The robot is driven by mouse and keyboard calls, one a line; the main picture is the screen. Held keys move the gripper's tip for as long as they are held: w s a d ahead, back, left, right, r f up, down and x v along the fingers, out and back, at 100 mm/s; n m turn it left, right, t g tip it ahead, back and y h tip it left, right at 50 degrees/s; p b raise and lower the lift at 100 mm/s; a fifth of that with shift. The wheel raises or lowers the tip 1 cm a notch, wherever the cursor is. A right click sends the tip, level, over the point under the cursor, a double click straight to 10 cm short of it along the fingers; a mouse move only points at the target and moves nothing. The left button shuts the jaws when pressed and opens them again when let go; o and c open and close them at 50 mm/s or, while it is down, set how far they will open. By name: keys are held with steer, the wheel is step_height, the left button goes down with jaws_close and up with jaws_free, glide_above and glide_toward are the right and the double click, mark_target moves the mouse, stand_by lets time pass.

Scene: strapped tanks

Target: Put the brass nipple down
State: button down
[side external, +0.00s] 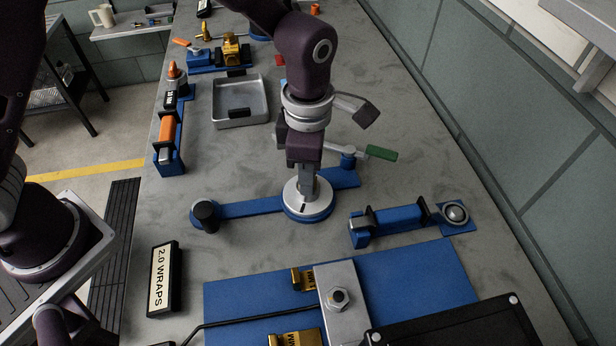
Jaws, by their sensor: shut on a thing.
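My gripper (308,184) points straight down over a round silver disc (307,204) on a blue round base near the middle of the bench. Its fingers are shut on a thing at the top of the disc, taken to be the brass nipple. The fingers hide it, and no brass shows clearly between them. I cannot tell whether the held thing touches the disc.
A blue bar with a black knob (205,214) runs left from the disc. A green-handled lever (368,152) stands close behind right.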

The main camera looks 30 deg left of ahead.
step_height(320, 180, up, 9)
steer(key=shift+w+a+r, duration=0.15)
steer(key=shift+r, duration=0.05)
steer(key=w+a+n, duration=0.2)
steer(key=w+a, duration=0.8)
steer(key=a, duration=0.4)
steer(key=n, duration=0.2)
glide_above(241, 102)
step_height(241, 102, down, 11)
steer(key=shift+s+f, duration=0.1)
steer(key=shift+s, duration=0.05)
steer(key=shift+f, duration=0.1)
steer(key=c, duration=1.1)
jaws_free()
steer(key=shift+c, duration=0.2)
